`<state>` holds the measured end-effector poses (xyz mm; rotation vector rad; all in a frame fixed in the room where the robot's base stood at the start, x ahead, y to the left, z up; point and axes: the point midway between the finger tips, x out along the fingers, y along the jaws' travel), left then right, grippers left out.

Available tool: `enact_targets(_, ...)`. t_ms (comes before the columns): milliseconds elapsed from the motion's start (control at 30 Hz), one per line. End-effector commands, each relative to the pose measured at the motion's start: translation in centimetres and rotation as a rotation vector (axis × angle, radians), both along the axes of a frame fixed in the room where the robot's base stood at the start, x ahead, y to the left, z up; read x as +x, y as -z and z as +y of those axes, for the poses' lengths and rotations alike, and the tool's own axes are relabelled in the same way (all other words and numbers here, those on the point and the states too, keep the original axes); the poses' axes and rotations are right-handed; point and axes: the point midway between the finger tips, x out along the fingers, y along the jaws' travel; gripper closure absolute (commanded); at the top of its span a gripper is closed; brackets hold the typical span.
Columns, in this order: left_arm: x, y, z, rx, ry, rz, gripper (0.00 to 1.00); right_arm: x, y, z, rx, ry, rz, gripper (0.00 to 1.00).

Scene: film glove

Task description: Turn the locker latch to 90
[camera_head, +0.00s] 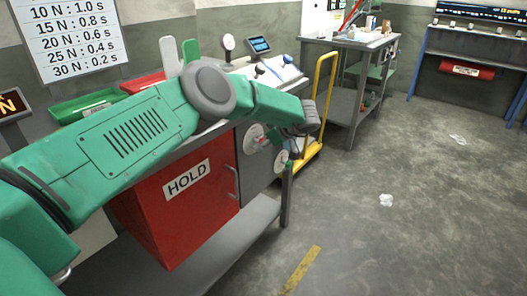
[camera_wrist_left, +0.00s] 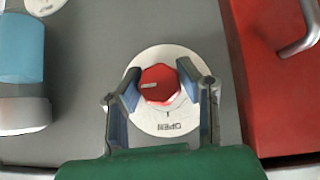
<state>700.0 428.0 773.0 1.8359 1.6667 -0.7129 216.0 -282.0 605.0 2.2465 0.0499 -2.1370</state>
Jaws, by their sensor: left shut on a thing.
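The locker latch is a red, many-sided knob (camera_wrist_left: 158,84) with a short pale mark on its left part in the left wrist view. It sits on a round white plate (camera_wrist_left: 165,125) marked OPEN, upside down in this view. My left gripper (camera_wrist_left: 160,88) has one finger on each side of the knob and is shut on it. In the head view the plate (camera_head: 253,137) shows on the grey panel beside the red locker, partly hidden by my left arm. The knob's angle cannot be read there. My right gripper is not in view.
The red locker (camera_head: 172,218) marked HOLD has a metal handle (camera_head: 232,182). A blue cylinder (camera_wrist_left: 23,48) stands left of the plate in the left wrist view. A yellow rail (camera_head: 325,95) rises beyond the bench. The floor (camera_head: 400,235) at right is mostly clear.

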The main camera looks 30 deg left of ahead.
Motion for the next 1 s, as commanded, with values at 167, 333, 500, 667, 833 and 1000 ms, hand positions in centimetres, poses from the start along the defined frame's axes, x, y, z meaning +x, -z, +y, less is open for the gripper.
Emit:
enact_targets(167, 0.1, 0.19, 0.0, 0.004, 0.003, 0.045, 0.99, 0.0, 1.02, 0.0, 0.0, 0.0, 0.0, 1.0)
enact_targets(333, 0.1, 0.0, -0.01, 0.006, 0.004, 0.063, 0.99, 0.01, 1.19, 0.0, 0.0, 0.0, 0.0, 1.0)
enact_targets(500, 0.12, -0.13, 0.0, 0.006, 0.004, 0.065, 0.99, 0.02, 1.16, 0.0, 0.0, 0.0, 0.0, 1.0)
enact_targets(667, 0.17, -0.21, 0.02, 0.007, 0.004, 0.062, 0.99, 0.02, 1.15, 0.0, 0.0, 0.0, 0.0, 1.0)
enact_targets(833, 0.15, -0.22, 0.02, 0.007, 0.004, 0.061, 0.47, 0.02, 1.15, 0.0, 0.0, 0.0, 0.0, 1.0)
enact_targets(1000, 0.09, -0.18, 0.01, 0.007, 0.002, 0.063, 0.47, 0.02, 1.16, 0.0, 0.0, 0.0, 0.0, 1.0)
